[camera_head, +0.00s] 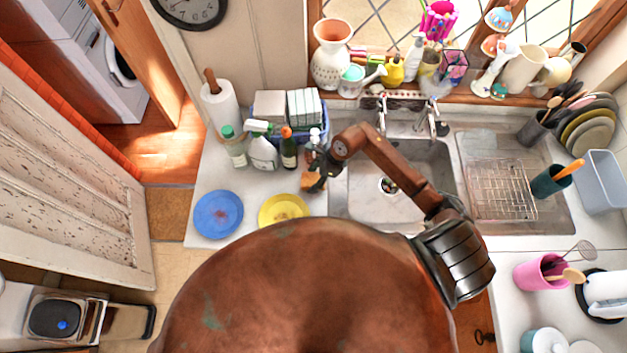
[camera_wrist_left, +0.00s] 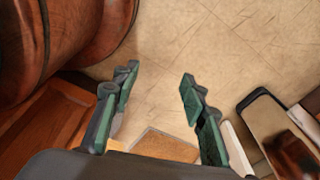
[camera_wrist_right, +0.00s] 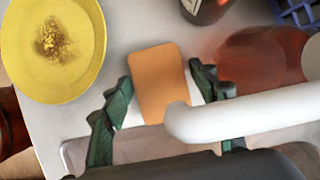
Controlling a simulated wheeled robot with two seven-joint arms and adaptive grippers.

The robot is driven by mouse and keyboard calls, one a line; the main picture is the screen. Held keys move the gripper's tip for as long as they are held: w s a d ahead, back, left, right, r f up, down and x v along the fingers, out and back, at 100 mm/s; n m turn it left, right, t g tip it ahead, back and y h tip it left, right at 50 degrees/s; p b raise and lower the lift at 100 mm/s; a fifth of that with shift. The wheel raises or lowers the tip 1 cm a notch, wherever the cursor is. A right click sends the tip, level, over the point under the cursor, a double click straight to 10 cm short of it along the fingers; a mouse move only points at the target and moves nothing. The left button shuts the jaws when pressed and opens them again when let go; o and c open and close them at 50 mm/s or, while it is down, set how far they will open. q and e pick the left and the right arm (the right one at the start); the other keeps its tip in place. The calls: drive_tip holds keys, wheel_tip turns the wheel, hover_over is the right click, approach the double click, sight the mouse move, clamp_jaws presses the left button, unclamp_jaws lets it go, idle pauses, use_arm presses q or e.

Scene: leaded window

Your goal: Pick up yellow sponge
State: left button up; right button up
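The sponge (camera_wrist_right: 158,78) looks orange-yellow and lies on the white counter in the right wrist view. In the head view a small part of the sponge (camera_head: 309,180) shows beside my right gripper (camera_head: 318,178), which hides the rest. In the right wrist view my right gripper (camera_wrist_right: 160,90) is open, with one green finger on each side of the sponge. I cannot tell whether either finger touches it. My left gripper (camera_wrist_left: 158,82) is open and empty above the floor in the left wrist view and is out of the head view.
A yellow plate (camera_head: 284,210) with brown dirt and a blue plate (camera_head: 218,213) lie left of the sponge. Several bottles (camera_head: 264,152) stand behind it. The sink (camera_head: 400,190) is to the right. A white curved tube (camera_wrist_right: 250,115) crosses close to the right wrist camera.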

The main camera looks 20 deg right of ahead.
drive_tip(key=c, duration=0.5)
drive_tip(key=shift+r, duration=0.1)
drive_tip(key=shift+r+b, duration=0.4)
drive_tip(key=shift+r, duration=0.1)
use_arm(q)
drive_tip(key=shift+s+f+b, duration=0.25)
drive_tip(key=shift+f+b, duration=0.45)
drive_tip(key=shift+f, duration=0.15)
drive_tip(key=shift+s+f+b, duration=0.3)
drive_tip(key=shift+f+b, duration=0.45)
drive_tip(key=shift+f, duration=0.15)
drive_tip(key=shift+s+f+b, duration=0.25)
drive_tip(key=shift+f+b, duration=0.45)
drive_tip(key=shift+f, duration=0.15)
use_arm(e)
drive_tip(key=shift+s+a+r, duration=0.15)
drive_tip(key=shift+s+r, duration=1.85)
drive_tip(key=shift+s, duration=0.35)
drive_tip(key=shift+s+a+r, duration=0.15)
drive_tip(key=shift+s+r, duration=1.8)
drive_tip(key=shift+s, duration=0.35)
drive_tip(key=shift+s+a+r, duration=0.15)
drive_tip(key=shift+s+r, duration=1.85)
drive_tip(key=shift+s, duration=0.35)
